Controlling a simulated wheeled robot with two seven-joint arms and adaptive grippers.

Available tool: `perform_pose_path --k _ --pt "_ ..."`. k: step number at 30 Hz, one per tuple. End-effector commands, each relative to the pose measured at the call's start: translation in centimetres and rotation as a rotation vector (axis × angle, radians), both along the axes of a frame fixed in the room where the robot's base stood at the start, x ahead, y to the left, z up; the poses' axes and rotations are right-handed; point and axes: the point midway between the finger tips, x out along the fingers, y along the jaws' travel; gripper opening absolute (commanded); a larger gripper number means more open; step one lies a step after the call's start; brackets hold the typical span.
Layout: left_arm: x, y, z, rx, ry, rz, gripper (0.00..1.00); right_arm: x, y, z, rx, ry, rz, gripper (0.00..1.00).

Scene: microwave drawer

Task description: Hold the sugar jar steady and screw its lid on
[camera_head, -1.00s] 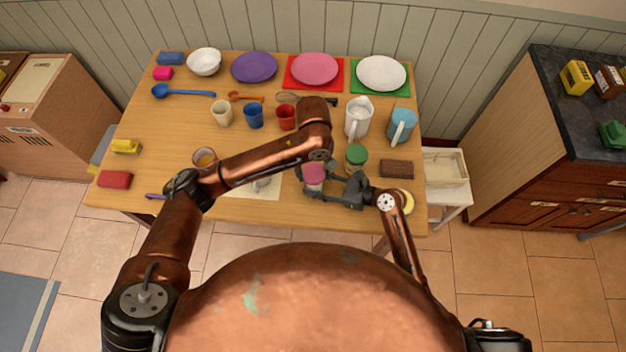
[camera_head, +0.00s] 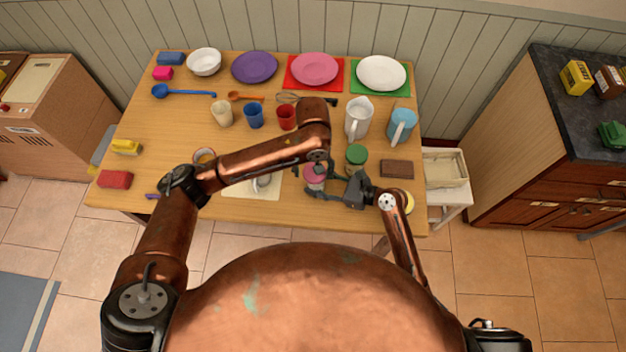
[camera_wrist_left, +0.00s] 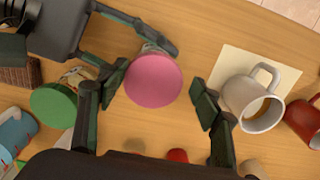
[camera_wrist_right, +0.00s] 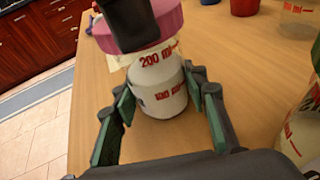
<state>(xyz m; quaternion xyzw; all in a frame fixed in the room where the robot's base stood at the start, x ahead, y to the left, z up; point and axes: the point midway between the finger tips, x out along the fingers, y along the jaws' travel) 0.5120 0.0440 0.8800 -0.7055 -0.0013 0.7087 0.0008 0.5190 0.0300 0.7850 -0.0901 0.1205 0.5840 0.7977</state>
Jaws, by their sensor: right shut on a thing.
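The sugar jar (camera_wrist_right: 160,82) is clear with red markings and white contents, and stands upright near the table's front edge. Its pink lid (camera_wrist_left: 153,80) sits on its top; I cannot tell how tightly. The lid also shows in the head view (camera_head: 315,174). My right gripper (camera_wrist_right: 160,97) is shut on the jar's body, one finger on each side. My left gripper (camera_wrist_left: 148,98) is above the lid, with its fingers spread wide on either side and apart from it. In the head view my left wrist hides most of that gripper.
A green-lidded jar (camera_head: 356,156) and a brown block (camera_head: 397,168) stand to the right of the sugar jar. A white mug (camera_wrist_left: 252,103) on a pale mat (camera_wrist_left: 228,62) is close by on the left. Cups and pitchers stand behind.

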Motion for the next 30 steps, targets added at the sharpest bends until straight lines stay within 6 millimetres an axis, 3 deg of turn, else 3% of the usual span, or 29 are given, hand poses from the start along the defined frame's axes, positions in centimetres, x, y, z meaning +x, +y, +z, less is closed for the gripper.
perform_pose_path --k 3,17,30 --pt "0.0 0.3 -0.1 0.007 0.002 0.004 0.63 0.1 -0.1 0.1 0.001 -0.002 -0.003 0.0" --pt "0.1 0.0 0.3 -0.001 -0.003 0.003 0.63 -0.2 0.2 0.1 0.003 0.001 0.005 0.0" --pt "0.2 0.0 3.6 -0.001 -0.007 0.003 0.63 -0.2 0.3 0.1 0.004 0.002 0.006 0.0"
